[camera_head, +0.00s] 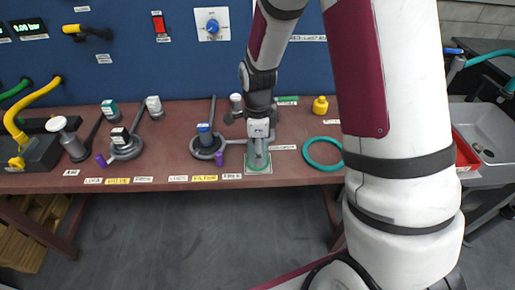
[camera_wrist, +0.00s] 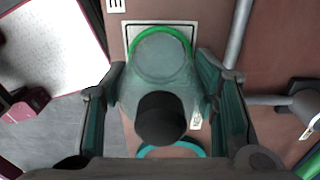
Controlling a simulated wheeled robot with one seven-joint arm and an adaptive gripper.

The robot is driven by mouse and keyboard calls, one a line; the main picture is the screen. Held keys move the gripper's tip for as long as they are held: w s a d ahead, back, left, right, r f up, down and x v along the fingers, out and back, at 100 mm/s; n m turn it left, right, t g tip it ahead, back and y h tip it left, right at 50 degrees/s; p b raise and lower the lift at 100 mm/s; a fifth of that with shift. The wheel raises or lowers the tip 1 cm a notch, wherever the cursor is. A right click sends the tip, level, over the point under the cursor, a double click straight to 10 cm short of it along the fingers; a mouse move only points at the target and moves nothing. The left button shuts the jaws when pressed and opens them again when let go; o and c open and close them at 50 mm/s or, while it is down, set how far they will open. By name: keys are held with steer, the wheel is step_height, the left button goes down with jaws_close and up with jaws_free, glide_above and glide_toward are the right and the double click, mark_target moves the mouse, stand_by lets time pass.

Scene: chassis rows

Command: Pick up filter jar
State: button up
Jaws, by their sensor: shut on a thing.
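The filter jar (camera_wrist: 150,88) is translucent and grey-teal, with a dark round top (camera_wrist: 160,118) facing the wrist camera. It stands between the two fingers of my gripper (camera_wrist: 164,98), which is shut on it. In the head view the jar (camera_head: 257,155) is at the bench's front edge, below my gripper (camera_head: 257,110), and partly hidden by it. A pale square pad (camera_wrist: 130,30) with a green ring (camera_wrist: 160,28) shows behind the jar's far end. I cannot tell whether the jar touches the pad.
A teal ring (camera_head: 322,153) lies on the bench (camera_head: 295,168) to the right. A yellow jar (camera_head: 320,105) stands behind. A red tray (camera_head: 464,150) and sink (camera_head: 490,135) are at far right.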

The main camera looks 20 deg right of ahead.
steer(key=shift+r, duration=0.45)
steer(key=r, duration=0.3)
steer(key=shift+s+a, duration=0.1)
steer(key=shift+s, duration=0.1)
steer(key=s+a+r+p, duration=0.1)
steer(key=s+a, duration=0.2)
steer(key=s, duration=1.2)
steer(key=shift+s+a+p, duration=0.15)
steer(key=shift+a+p, duration=0.05)
steer(key=shift+p, duration=0.15)
steer(key=shift+r, duration=0.2)
step_height(320, 180, up, 5)
steer(key=p, duration=0.4)
steer(key=shift+f+p, duration=0.15)
steer(key=shift+p, duration=0.2)
